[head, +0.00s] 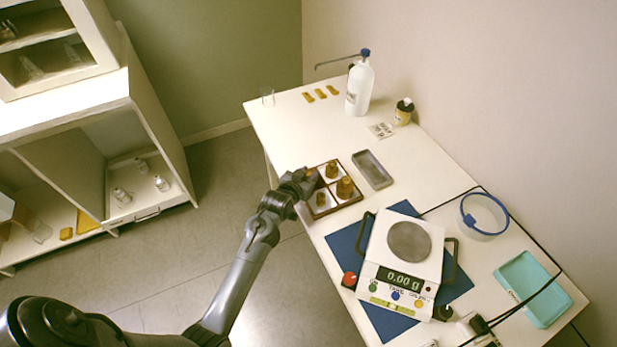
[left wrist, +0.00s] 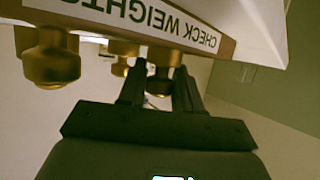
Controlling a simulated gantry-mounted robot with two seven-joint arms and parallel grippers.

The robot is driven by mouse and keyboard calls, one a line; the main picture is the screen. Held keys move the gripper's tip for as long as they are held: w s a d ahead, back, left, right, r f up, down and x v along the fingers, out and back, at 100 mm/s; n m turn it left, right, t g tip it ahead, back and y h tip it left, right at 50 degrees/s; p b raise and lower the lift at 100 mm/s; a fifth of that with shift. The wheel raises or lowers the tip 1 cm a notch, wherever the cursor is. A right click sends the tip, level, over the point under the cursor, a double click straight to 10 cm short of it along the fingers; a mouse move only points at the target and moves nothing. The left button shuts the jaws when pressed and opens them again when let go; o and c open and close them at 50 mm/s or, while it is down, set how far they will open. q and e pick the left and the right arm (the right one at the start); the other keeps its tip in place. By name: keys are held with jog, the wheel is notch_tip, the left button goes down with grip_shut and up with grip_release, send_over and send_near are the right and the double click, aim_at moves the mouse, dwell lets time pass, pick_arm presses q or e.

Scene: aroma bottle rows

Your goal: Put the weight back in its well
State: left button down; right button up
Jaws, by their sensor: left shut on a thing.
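The weight box (head: 338,207) is a brown-rimmed tray with pale compartments, standing near the table's left edge. Brass weights stand in it: a large one (head: 345,188), a middle one (head: 332,170) and a small one (head: 320,199). My left gripper (head: 308,178) is at the box's left edge, shut on a small brass weight (left wrist: 158,84). In the left wrist view the box appears upside down, with its "CHECK WEIGHTS" label (left wrist: 150,18) and a large weight (left wrist: 50,62). Whether the held weight touches its well is hidden. My right gripper is out of view.
A balance (head: 402,250) reading 0.00 g stands on a blue mat (head: 343,243) in front of the box. A grey metal tray (head: 372,168) lies behind it.

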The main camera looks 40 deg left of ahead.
pick_arm(q)
jog(key=shift+f, duration=0.3)
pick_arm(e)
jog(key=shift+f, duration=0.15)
pick_arm(q)
jog(key=c, duration=0.8)
grip_release()
jog(key=shift+f, duration=0.15)
